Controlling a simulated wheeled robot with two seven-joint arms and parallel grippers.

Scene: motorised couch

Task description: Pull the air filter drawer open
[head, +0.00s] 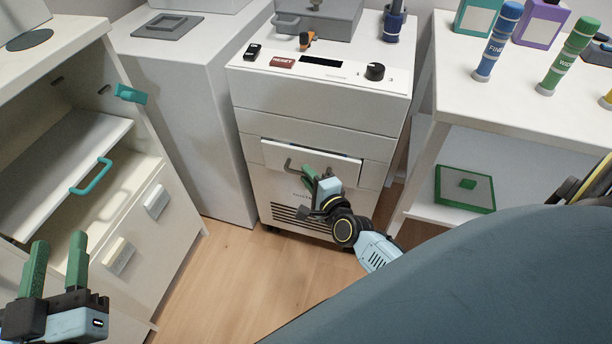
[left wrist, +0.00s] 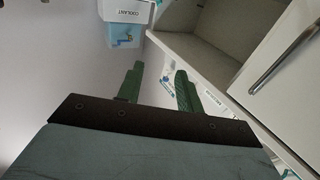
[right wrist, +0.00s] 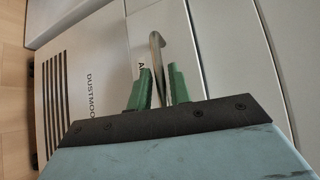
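The air filter drawer (head: 330,164) is a pale panel in the front of the white dust machine (head: 320,120). Its metal handle (head: 289,164) shows at the left of the panel, and in the right wrist view the curved handle (right wrist: 156,48) runs down between the fingers. My right gripper (right wrist: 160,80) has its green fingers close together on either side of the handle bar and looks shut on it. In the head view my right gripper (head: 315,177) is in front of the drawer. My left gripper (head: 55,260) is open and empty at the lower left.
A cabinet with a teal handle (head: 91,176) stands open at the left. Wooden floor (head: 250,280) is clear before the machine.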

